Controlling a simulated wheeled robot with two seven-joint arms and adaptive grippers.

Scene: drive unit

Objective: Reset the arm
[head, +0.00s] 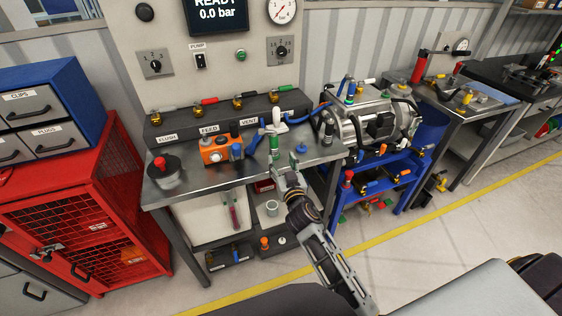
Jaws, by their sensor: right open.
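My right arm (335,265) reaches up from the bottom of the head view. Its right gripper (287,172) is at the front edge of the metal workbench (325,150), open. A green and white upright fitting (275,140) stands just beyond the gripper. I cannot tell whether the fingers touch anything. My left gripper is not in view.
An orange box (213,151) and a red-topped pot (166,170) stand on the bench's left side. A metal drive unit (370,122) sits on a blue cart (385,175) to the right. A red mesh cabinet (85,215) stands left. Floor right of the cart is mostly clear.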

